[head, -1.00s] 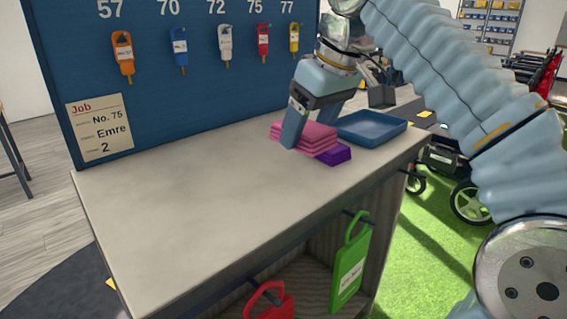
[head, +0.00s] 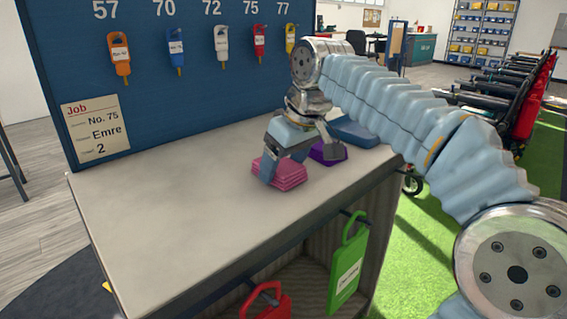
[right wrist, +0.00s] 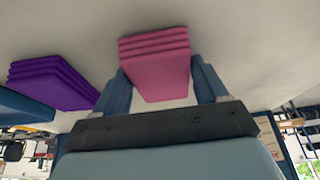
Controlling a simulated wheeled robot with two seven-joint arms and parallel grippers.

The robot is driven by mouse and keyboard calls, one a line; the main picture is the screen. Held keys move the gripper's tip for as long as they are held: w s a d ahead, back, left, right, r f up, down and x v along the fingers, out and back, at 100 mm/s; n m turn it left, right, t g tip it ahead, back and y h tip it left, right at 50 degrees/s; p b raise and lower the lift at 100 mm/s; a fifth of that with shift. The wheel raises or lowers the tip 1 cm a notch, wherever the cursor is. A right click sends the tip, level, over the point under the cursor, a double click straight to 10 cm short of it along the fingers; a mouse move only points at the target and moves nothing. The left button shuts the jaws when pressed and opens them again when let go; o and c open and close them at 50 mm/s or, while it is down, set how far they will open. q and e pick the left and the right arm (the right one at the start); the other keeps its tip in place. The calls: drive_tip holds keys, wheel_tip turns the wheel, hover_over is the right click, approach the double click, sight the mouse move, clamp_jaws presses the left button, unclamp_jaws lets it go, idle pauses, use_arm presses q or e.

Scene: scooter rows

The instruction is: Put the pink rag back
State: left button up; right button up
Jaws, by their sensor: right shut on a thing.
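The pink rag (head: 285,175) is a folded stack low over the grey bench top, in front of the purple rag; I cannot tell if it touches the top. It also shows in the right wrist view (right wrist: 158,65), between the two fingers. My right gripper (head: 280,165) is shut on the pink rag. The purple rag (head: 328,152) lies folded on the bench just behind, and in the right wrist view (right wrist: 50,83) it is to the left, apart from the pink one. My left gripper is not in view.
A blue tray (head: 357,132) stands on the bench behind the purple rag, partly hidden by my arm. The bench top (head: 180,195) is clear to the left. A blue board with hanging key tags (head: 120,60) and a job card (head: 96,127) stands behind. Green (head: 348,265) and red (head: 268,303) tags hang in front.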

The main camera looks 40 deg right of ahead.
drive_tip(key=o, duration=1)
drive_tip(key=shift+f, duration=0.1)
drive_tip(key=shift+v, duration=6.1)
drive_tip(key=shift+w, duration=0.1)
